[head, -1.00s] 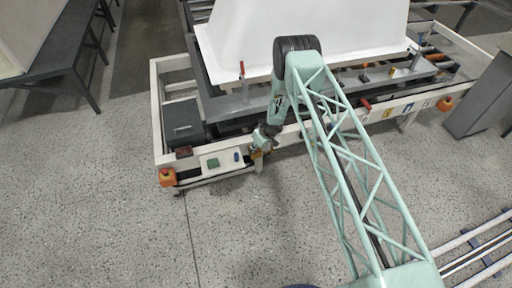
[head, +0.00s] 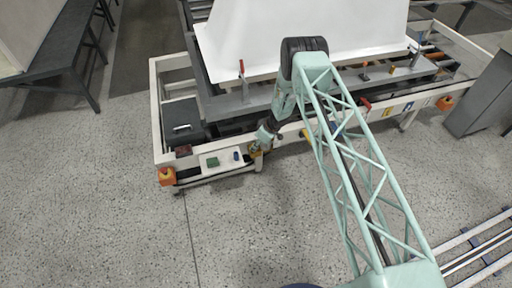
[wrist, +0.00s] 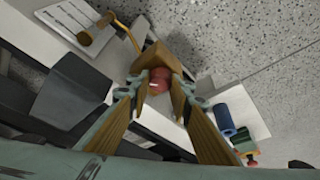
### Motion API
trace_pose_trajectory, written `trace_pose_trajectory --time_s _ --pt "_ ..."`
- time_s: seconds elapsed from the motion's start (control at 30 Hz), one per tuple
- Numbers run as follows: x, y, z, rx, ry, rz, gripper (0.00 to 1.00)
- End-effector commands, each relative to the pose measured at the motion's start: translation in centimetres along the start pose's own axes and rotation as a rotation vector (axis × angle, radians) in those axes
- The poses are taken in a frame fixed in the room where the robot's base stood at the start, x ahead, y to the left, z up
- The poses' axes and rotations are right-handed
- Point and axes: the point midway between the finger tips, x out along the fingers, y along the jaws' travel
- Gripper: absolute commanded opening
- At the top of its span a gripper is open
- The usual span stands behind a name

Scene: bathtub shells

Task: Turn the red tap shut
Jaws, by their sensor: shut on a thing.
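The red tap (wrist: 158,79) shows in the wrist view as a rounded red knob between the fingertips. My gripper (wrist: 159,84) is shut on it, with one tan finger on each side. A tan block-like part stands just behind the knob. In the head view my gripper (head: 257,148) is low at the front rail of the white frame, and I cannot make out the tap there.
A blue cylinder (wrist: 225,120) and a green cylinder (wrist: 243,140) lie beside the right finger. A brass cylinder (wrist: 96,29) is at the upper left. The white frame (head: 158,110) carries a white tub shell (head: 300,35). An orange box (head: 166,177) sits at its left corner. The floor in front is clear.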

Motion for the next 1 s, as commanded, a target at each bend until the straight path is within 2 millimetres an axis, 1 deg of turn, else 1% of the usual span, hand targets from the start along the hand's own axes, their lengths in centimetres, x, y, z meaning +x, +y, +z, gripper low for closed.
trace_pose_trajectory --time_s 0.57,1.0 --pt "0.19 0.22 0.07 -0.225 0.000 -0.092 0.09" --pt "0.36 0.37 0.02 -0.472 0.001 -0.195 0.09"
